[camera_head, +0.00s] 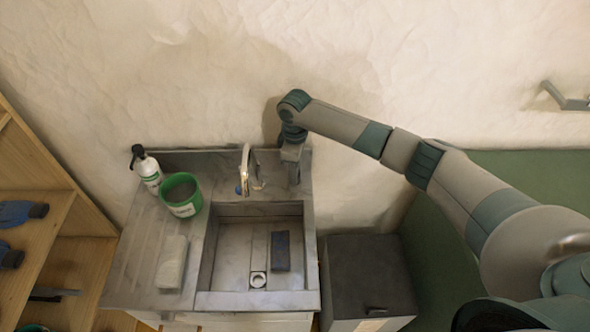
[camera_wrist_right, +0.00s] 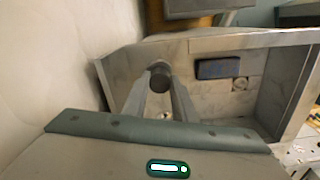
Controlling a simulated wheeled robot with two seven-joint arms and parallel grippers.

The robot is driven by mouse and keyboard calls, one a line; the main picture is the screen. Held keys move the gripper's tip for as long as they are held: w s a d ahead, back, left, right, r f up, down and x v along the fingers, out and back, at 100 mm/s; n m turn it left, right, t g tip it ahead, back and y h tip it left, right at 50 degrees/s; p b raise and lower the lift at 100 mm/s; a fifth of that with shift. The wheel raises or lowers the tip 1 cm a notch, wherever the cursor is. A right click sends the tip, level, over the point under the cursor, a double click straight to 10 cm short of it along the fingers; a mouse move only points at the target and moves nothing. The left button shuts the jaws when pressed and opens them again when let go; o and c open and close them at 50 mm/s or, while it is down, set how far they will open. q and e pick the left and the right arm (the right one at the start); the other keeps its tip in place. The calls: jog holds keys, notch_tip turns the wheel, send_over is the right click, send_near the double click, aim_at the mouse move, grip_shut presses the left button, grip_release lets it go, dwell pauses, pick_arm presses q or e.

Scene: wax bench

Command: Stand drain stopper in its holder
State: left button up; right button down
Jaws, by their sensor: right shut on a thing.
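My right gripper (camera_head: 293,180) is over the back right corner of the sink unit, pointing down. In the right wrist view its fingers (camera_wrist_right: 159,84) are shut on a small dark round piece, which looks like the drain stopper (camera_wrist_right: 159,74). The stopper cannot be made out in the head view. I cannot make out the stopper's holder with certainty. My left gripper is not in view.
A faucet (camera_head: 245,170) stands left of my right gripper. A green bucket (camera_head: 182,207) and spray bottle (camera_head: 149,172) stand at the back left. A pale block (camera_head: 172,262) lies on the drainboard. A dark blue slab (camera_head: 281,251) lies in the basin. A dark-topped cabinet (camera_head: 365,270) stands right.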

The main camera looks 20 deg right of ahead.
jog(key=shift+f, duration=0.1)
jog(key=c, duration=1.4)
grip_release()
jog(key=shift+o, duration=0.2)
jog(key=shift+r+b, duration=0.4)
jog(key=shift+r, duration=0.4)
notch_tip(320, 180, up, 16)
jog(key=b, duration=0.4)
jog(key=shift+f+b, duration=0.15)
jog(key=shift+b, duration=0.2)
